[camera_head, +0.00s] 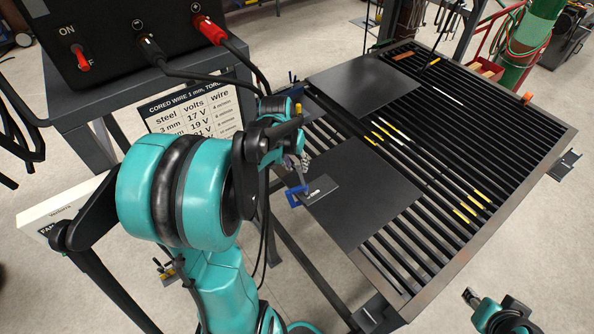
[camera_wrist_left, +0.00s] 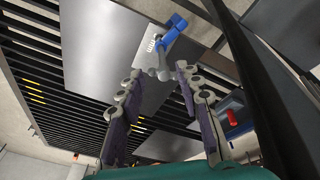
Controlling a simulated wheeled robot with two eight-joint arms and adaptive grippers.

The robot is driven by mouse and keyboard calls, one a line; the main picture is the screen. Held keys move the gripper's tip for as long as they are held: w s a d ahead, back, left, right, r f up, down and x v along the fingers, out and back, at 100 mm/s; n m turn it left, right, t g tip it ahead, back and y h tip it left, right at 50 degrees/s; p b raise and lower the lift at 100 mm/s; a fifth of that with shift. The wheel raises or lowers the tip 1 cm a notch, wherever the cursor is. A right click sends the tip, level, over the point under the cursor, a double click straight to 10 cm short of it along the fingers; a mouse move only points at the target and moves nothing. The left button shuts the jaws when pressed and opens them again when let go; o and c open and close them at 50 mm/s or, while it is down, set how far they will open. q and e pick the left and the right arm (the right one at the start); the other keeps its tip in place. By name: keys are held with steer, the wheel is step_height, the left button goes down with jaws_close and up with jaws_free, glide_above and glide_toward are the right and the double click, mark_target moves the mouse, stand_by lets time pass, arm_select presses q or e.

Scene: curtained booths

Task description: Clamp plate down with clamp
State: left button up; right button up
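A blue clamp (camera_head: 293,197) sits at the left edge of the slatted table, at a dark plate (camera_head: 365,210) lying on the slats. A smaller grey piece with white marks (camera_head: 325,187) lies at that plate's corner beside the clamp. The wrist view shows the blue clamp (camera_wrist_left: 172,30) with its grey screw end pointing toward my left gripper (camera_wrist_left: 158,78). The two fingers are apart, with the screw end between or just beyond their tips; contact is not clear. In the head view my left gripper (camera_head: 298,163) is just above the clamp. My right gripper (camera_head: 471,297) shows partly at the lower right.
A second dark plate (camera_head: 365,84) lies farther back on the slatted table (camera_head: 500,135). Yellow-marked strips lie among the slats. A black welding machine (camera_head: 130,30) with red and black cables stands at the upper left, above a wire chart (camera_head: 190,112).

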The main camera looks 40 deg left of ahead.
arm_select(q)
steer(key=shift+n, duration=0.4)
steer(key=n, duration=0.4)
steer(key=shift+n, duration=0.4)
steer(key=n, duration=0.3)
steer(key=shift+b, duration=0.3)
steer(key=n, duration=0.4)
steer(key=shift+a, duration=0.1)
steer(key=shift+w+a, duration=0.35)
steer(key=shift+w, duration=0.25)
